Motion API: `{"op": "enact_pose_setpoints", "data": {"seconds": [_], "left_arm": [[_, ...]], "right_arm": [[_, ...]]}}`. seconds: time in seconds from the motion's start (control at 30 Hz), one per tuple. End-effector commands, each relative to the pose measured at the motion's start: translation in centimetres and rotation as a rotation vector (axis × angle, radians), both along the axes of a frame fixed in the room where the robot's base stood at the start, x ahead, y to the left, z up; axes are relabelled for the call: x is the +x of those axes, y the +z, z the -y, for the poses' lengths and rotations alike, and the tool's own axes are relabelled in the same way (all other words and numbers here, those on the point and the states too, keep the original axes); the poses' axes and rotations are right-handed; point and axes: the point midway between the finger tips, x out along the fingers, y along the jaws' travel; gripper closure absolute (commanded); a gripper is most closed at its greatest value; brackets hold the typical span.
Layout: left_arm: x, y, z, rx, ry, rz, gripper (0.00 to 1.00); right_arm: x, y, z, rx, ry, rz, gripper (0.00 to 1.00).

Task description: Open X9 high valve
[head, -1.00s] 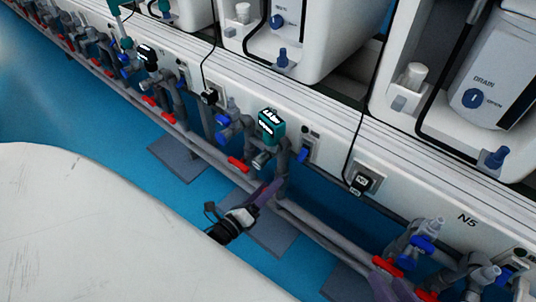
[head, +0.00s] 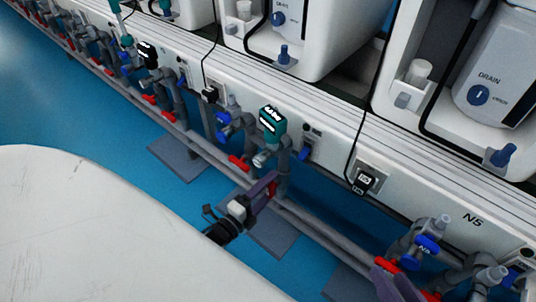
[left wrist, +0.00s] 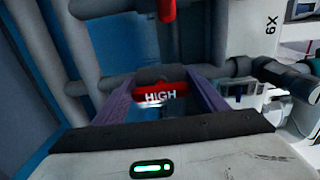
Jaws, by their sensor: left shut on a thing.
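The red valve handle marked HIGH (left wrist: 160,92) lies between the purple fingers of my left gripper (left wrist: 160,100) in the left wrist view, and the fingers are shut on it. In the head view my left gripper (head: 264,191) is at the lower pipe below the teal meter, with a bit of red showing by its fingers. The X9 label (left wrist: 271,25) shows turned on the white panel at the upper right of the wrist view. My right gripper (head: 396,284) shows only in part at the bottom edge of the head view; its jaw opening is not clear.
A teal meter (head: 272,121) stands above the pipes. Another red handle (head: 239,162) and blue handles (head: 305,153) are close by. Grey pipes run along the white bench, with blue floor below. A white rounded surface (head: 80,220) fills the lower left.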

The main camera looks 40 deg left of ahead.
Motion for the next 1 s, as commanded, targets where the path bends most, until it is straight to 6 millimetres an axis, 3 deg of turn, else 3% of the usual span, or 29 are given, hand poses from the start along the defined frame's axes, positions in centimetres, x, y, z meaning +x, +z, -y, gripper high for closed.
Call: {"op": "enact_pose_setpoints", "data": {"seconds": [0.43,0.47,0.53,0.87,1.0], "left_arm": [[-0.1,-0.1,-0.1,-0.010,0.001,-0.002,0.57],[-0.1,-0.1,-0.1,-0.010,0.001,-0.002,0.29],[-0.1,-0.1,-0.1,-0.009,0.001,-0.002,0.18],[-0.2,0.0,0.0,-0.008,0.000,-0.002,0.16],[-1.6,0.0,-0.1,-0.009,0.000,-0.005,0.16]], "right_arm": [[0.0,0.1,0.0,0.002,0.001,0.003,0.69],[0.0,0.1,0.0,0.002,0.001,0.003,0.69],[0.0,0.1,0.0,0.002,0.000,0.003,0.69],[0.0,-0.2,0.0,-0.001,0.000,-0.005,0.69],[0.0,0.0,0.1,-0.011,-0.001,-0.008,0.69]]}}
